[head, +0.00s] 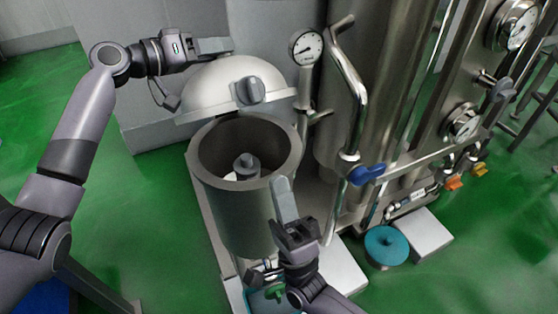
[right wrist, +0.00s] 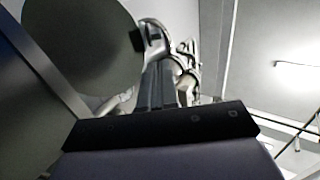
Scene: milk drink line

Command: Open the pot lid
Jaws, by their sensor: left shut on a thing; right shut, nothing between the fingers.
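The pot (head: 250,205) is a grey metal cylinder with an open top, and a small post shows inside it. The domed silver pot lid (head: 215,88) is raised and tilted at the back of the pot, with a round grey knob on its front. My left gripper (head: 215,46) is shut at the top of the lid; the exact contact is hidden. My right gripper (head: 282,190) is shut and empty, in front of the pot's right wall in the head view. Its fingers also show in the right wrist view (right wrist: 160,85).
A pressure gauge (head: 306,47) and a bent steel pipe (head: 350,75) stand right of the pot. A blue valve handle (head: 367,174) sticks out nearby. Large steel tanks (head: 385,90) fill the right side. A teal round object (head: 386,245) is low at the right. Green floor is clear at left.

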